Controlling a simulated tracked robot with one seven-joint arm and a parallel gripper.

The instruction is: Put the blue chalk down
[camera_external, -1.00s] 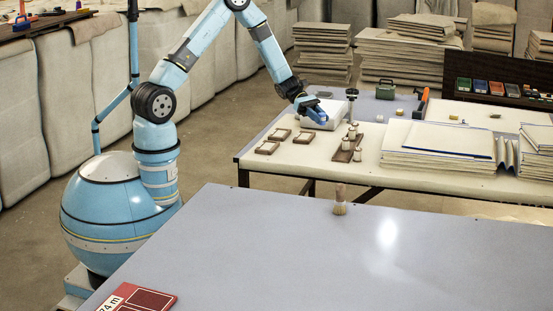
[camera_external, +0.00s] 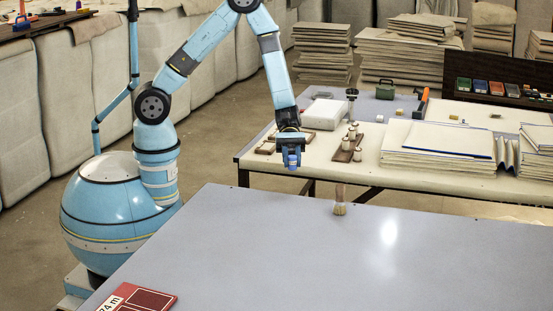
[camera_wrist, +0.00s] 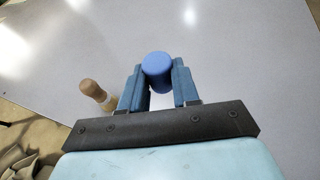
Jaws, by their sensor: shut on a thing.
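The blue chalk (camera_wrist: 157,66) is a short blue cylinder held between the two fingers of my gripper (camera_wrist: 158,84) in the wrist view. In the external view my gripper (camera_external: 292,163) points down in front of the near edge of the back table, and the chalk (camera_external: 292,160) shows as a small blue piece at its tips. The gripper is shut on the chalk and holds it in the air. The grey table (camera_external: 260,240) lies nearer the camera, and its surface (camera_wrist: 230,60) also shows beyond the chalk in the wrist view.
A brush (camera_external: 340,204) with a wooden handle stands at the grey table's far edge; it also shows left of my fingers (camera_wrist: 94,91). A red sign (camera_external: 140,299) lies at the front left. The back table (camera_external: 400,183) carries cloth stacks. The grey table's middle is clear.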

